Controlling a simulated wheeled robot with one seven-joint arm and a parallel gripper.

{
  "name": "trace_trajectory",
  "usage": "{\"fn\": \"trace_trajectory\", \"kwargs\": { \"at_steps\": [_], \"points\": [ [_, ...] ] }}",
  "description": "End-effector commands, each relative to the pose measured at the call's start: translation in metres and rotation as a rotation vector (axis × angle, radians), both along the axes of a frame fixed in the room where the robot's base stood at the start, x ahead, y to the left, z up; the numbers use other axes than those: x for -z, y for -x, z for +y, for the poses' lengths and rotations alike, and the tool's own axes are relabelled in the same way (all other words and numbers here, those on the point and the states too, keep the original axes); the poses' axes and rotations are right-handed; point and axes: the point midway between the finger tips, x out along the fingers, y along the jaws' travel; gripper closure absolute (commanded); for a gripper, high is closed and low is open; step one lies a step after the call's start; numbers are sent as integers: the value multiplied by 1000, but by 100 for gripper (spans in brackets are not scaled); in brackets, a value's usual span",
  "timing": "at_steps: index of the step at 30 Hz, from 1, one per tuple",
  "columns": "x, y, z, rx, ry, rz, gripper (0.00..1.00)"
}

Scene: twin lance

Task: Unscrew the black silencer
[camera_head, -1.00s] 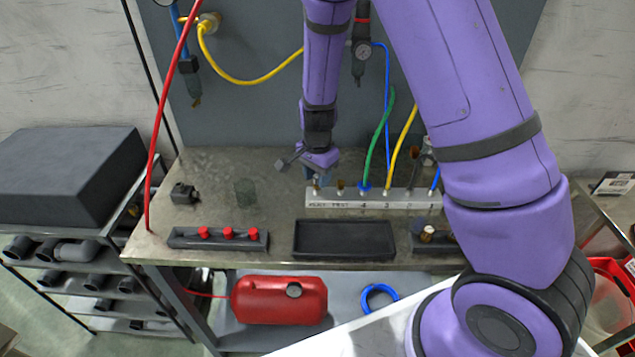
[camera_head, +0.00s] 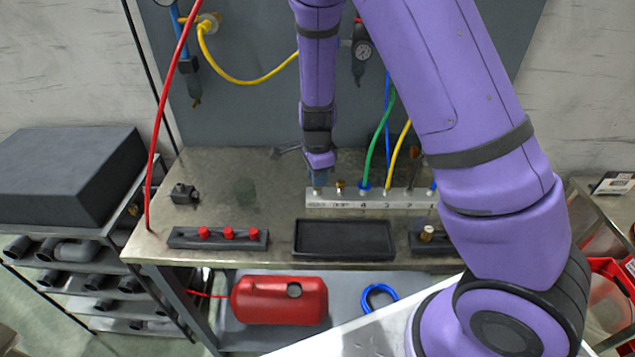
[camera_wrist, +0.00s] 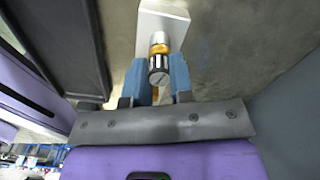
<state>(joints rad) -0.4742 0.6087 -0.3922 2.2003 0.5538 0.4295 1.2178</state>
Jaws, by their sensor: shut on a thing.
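My gripper (camera_head: 317,178) points down at the left end of the pale manifold block (camera_head: 350,203) on the bench.
A brass fitting (camera_head: 340,186) stands just right of my gripper. Green (camera_head: 376,145) and yellow (camera_head: 398,155) hoses rise from the block further right. An empty black tray (camera_head: 344,252) and a holder with red caps (camera_head: 205,243) lie in front. The bench left of the block is mostly clear.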

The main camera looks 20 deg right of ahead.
Motion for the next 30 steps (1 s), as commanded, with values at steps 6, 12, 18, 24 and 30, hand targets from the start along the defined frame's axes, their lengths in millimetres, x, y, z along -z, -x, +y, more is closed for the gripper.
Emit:
{"fn": "trace_trajectory", "kwargs": {
  "at_steps": [6,12,18,24,30],
  "points": [
    [-1,-2,-1,-266,0,-5,100],
    [-2,-3,-1,-603,0,-7,100],
    [-2,-3,-1,-941,1,-8,100],
    [-2,-4,-1,-1283,3,-9,100],
    [-3,-4,-1,-1628,4,-10,100]
  ]
}}
